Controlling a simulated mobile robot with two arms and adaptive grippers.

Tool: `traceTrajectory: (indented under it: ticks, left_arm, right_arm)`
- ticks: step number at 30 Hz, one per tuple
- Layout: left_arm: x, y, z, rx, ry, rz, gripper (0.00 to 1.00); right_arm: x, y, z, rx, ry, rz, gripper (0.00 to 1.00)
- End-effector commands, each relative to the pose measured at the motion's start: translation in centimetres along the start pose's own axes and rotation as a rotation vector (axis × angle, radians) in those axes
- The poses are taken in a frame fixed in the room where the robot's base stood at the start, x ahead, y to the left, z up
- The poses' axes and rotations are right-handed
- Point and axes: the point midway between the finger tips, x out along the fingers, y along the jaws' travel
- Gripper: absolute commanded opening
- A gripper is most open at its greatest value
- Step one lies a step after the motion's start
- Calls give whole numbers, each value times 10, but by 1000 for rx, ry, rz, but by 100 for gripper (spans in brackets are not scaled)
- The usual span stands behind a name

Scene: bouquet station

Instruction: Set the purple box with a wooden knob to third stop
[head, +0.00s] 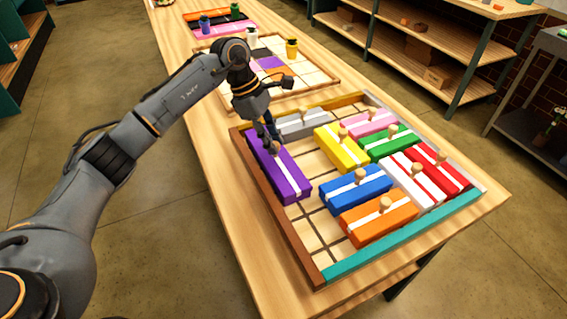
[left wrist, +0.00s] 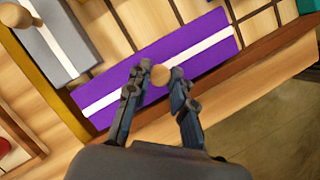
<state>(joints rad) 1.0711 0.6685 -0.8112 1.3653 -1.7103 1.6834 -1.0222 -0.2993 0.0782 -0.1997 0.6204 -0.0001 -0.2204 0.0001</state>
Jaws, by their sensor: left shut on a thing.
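The purple box (head: 278,168) with a white stripe lies along the left wall of the sliding-block tray (head: 281,222), at its far end. It also shows in the left wrist view (left wrist: 196,46), where its round wooden knob (left wrist: 160,75) sits between my fingers. My left gripper (head: 273,143) reaches down from above and is shut on that knob; in the left wrist view the fingers (left wrist: 160,82) stand on both sides of it. In the head view the gripper hides most of the knob. Stop marks cannot be made out. My right gripper is not in view.
Beside the purple box are bare tray squares (head: 319,225). A grey box (head: 303,123), yellow box (head: 342,150), blue box (head: 355,190) and orange box (head: 378,219) stand nearby, with pink, green, white and red ones further right. A second grid board (head: 318,76) with small pots lies behind.

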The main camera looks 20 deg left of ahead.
Motion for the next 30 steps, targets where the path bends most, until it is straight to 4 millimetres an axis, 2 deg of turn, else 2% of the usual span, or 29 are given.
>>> traceTrajectory:
  ticks: [6,16,17,20,30]
  left_arm:
    - [-3,11,-11,0,1,-2,0]
    - [-5,13,-12,-1,4,3,0]
    - [-6,13,-13,-1,4,3,25]
    - [-6,13,-12,-1,3,3,45]
    - [-6,12,-11,1,2,0,45]
  right_arm:
    - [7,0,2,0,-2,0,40]
    - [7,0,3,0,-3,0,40]
    - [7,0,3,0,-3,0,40]
    - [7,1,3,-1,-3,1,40]
    - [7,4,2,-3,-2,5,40]
